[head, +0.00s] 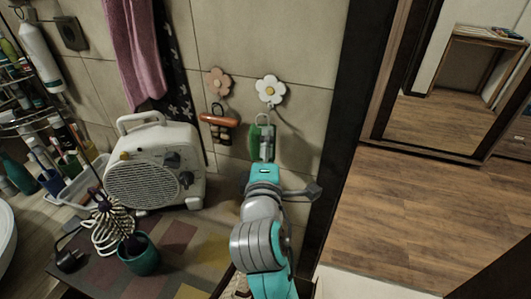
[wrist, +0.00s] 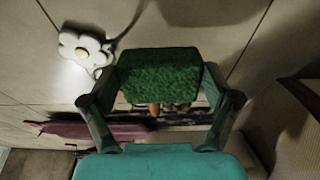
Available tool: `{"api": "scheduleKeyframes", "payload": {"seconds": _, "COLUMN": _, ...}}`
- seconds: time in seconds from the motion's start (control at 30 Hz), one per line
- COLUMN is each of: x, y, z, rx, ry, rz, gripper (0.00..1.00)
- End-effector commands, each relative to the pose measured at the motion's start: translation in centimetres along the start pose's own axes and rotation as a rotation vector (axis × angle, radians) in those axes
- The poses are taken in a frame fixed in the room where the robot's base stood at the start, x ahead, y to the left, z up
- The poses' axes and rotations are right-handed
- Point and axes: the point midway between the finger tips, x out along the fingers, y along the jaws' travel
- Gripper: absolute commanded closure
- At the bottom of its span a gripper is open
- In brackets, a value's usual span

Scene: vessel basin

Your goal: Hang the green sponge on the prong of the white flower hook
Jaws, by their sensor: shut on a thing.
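The white flower hook (head: 270,90) is fixed to the tiled wall, with a yellow centre and a small prong at its lower edge. In the wrist view the flower hook (wrist: 81,48) is at the upper left, beside the sponge. The green sponge (head: 254,142) is just below the hook in the head view, apart from the flower and partly hidden by my gripper (head: 264,146). In the wrist view my gripper (wrist: 160,92) is shut on the green sponge (wrist: 160,72), one finger at each side. Whether a cord touches the prong cannot be told.
A pink flower hook (head: 218,82) with an orange-handled item (head: 218,119) hanging from it is close on the left. A white heater (head: 155,168), a teal pot (head: 139,254) and a pink towel (head: 138,45) are farther left. A dark door frame (head: 340,110) stands right.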

Motion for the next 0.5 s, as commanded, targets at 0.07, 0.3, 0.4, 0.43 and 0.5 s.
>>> {"api": "scheduleKeyframes", "payload": {"seconds": 0.07, "x": 0.4, "y": 0.0, "z": 0.1, "rx": 0.0, "ry": -0.001, "rz": 0.001, "gripper": 0.36}}
{"api": "scheduleKeyframes", "payload": {"seconds": 0.3, "x": 1.6, "y": -0.2, "z": 0.5, "rx": 0.0, "ry": -0.001, "rz": 0.001, "gripper": 0.36}}
{"api": "scheduleKeyframes", "payload": {"seconds": 0.4, "x": 2.0, "y": -0.5, "z": 0.6, "rx": -0.001, "ry": -0.001, "rz": 0.0, "gripper": 0.36}}
{"api": "scheduleKeyframes", "payload": {"seconds": 0.43, "x": 2.1, "y": -0.6, "z": 0.6, "rx": -0.001, "ry": -0.001, "rz": 0.0, "gripper": 0.36}}
{"api": "scheduleKeyframes", "payload": {"seconds": 0.5, "x": 2.3, "y": -0.8, "z": 0.6, "rx": -0.001, "ry": 0.0, "rz": 0.0, "gripper": 0.36}}
